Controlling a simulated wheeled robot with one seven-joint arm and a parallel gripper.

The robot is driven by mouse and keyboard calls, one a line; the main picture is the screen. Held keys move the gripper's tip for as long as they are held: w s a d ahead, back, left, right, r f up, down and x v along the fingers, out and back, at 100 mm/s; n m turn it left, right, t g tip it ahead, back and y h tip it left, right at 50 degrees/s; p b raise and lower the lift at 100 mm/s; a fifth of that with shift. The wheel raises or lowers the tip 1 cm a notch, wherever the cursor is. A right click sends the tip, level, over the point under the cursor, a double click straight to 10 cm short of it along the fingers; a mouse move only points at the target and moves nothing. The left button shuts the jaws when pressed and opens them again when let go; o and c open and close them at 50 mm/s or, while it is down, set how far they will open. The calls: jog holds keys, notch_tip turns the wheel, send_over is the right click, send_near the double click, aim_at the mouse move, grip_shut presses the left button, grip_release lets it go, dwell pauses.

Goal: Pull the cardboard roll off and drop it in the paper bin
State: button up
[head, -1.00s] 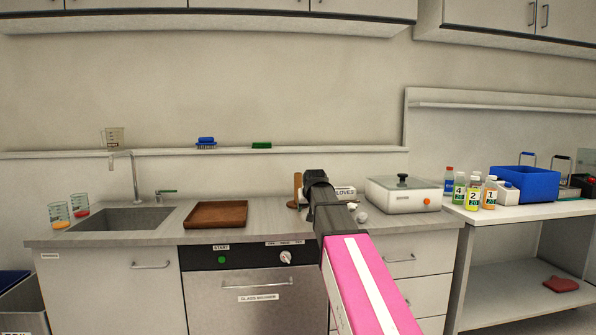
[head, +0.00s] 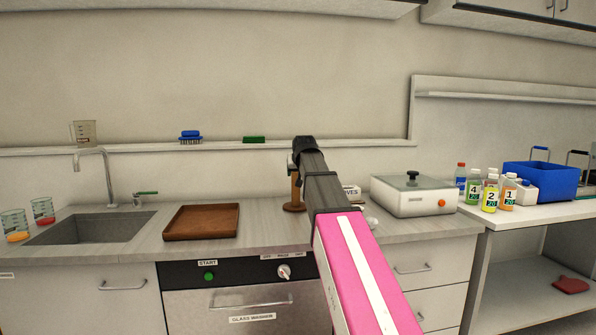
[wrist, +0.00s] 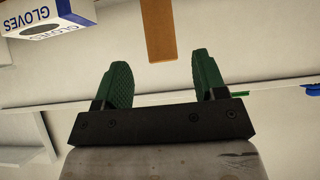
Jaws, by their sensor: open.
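A brown upright post (head: 295,188) on a round brown base (head: 294,206) stands on the counter in the head view, partly behind my arm. I cannot tell whether its upright part is the cardboard roll or a wooden stem. Part of it also shows in the wrist view (wrist: 160,28), in line with the gap between the fingers but apart from them. My gripper (wrist: 162,68) is open and empty, with green ridged fingers. In the head view it points away, its fingertips hidden. No paper bin is in view now.
A gloves box (wrist: 45,15) is beside the post, partly hidden by my arm in the head view. A white appliance (head: 412,197) stands to the right. A brown tray (head: 201,221) and a sink (head: 90,229) are left. A wall shelf (head: 350,143) runs behind.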

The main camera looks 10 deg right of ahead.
aim_at(296, 189)
jog(key=x, duration=0.7)
jog(key=shift+w+f, duration=0.25)
jog(key=shift+f, duration=0.05)
jog(key=c, duration=1)
